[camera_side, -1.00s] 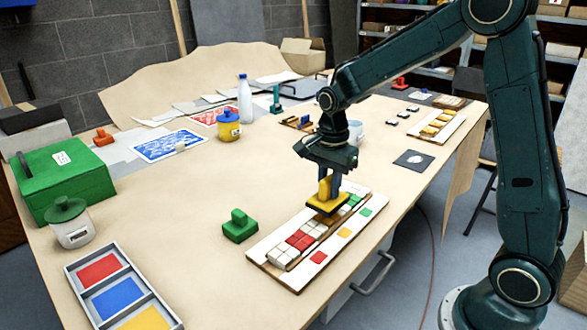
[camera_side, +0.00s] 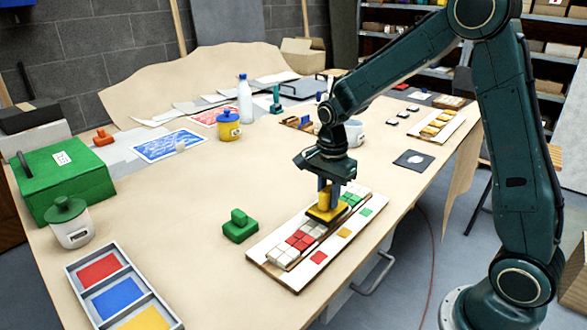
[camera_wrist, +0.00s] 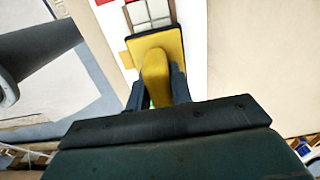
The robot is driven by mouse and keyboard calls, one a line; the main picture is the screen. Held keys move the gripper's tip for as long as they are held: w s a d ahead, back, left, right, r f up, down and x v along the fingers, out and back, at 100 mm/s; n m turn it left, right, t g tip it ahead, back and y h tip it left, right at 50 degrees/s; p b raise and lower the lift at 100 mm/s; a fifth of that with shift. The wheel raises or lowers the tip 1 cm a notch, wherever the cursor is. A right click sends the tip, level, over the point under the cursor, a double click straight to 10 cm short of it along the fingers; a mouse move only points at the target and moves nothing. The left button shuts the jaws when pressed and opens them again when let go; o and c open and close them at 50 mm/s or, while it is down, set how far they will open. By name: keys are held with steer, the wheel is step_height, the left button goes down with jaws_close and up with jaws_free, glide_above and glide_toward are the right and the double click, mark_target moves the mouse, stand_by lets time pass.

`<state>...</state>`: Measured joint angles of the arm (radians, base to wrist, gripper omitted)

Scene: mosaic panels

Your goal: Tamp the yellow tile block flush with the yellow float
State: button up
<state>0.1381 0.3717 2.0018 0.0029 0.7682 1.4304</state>
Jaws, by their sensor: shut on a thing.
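The yellow float (camera_side: 326,211) has a yellow plate with a dark underside and an upright yellow handle. My gripper (camera_side: 326,193) is shut on the handle; in the wrist view the float (camera_wrist: 156,75) sits between the fingers. The float is level, low over the mosaic panel (camera_side: 287,281), at or very near the tile tops; I cannot tell if it touches. The yellow tile block is hidden, apparently under the float. White and red tile blocks show on the near side of it, and green and white blocks on the far side.
The panel's white border carries red, yellow (camera_side: 344,233) and green colour squares. A green float (camera_side: 240,226) stands to the left of the panel. A tray with red, blue and yellow compartments (camera_side: 167,299) is at the near left.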

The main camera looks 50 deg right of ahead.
steer(key=shift+s+f, duration=0.1)
steer(key=shift+f, duration=0.85)
stand_by(3.0)
steer(key=shift+r, duration=0.1)
steer(key=shift+r, duration=3.6)
steer(key=shift+w+d, duration=0.1)
steer(key=shift+w, duration=0.15)
